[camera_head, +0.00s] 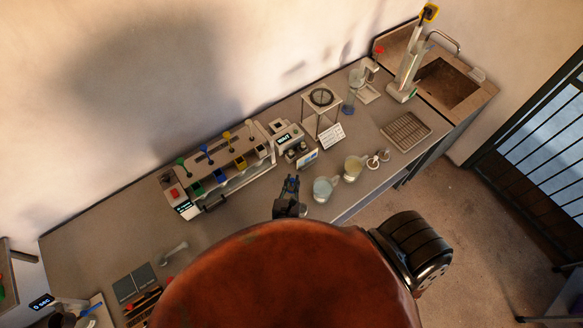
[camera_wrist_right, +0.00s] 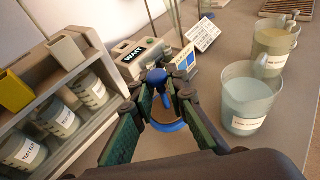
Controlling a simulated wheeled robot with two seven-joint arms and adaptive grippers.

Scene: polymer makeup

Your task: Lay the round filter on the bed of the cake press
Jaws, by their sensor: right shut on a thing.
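My right gripper (camera_head: 290,184) is over the bench, below the small grey device with a "WAIT" display (camera_head: 285,139) in the head view. In the right wrist view my right gripper (camera_wrist_right: 168,88) is shut on a thin piece with a blue knob (camera_wrist_right: 156,76). A round blue rim (camera_wrist_right: 170,127) shows below, between the fingers; this seems to be the round filter, partly hidden. The "WAIT" device (camera_wrist_right: 133,53) lies beyond the fingertips and may be the cake press; its bed is not clear. My left gripper is not in view.
Two beakers (camera_head: 323,189) (camera_head: 353,167) stand right of the gripper. A rack with coloured cups (camera_head: 222,172) stands on its left.

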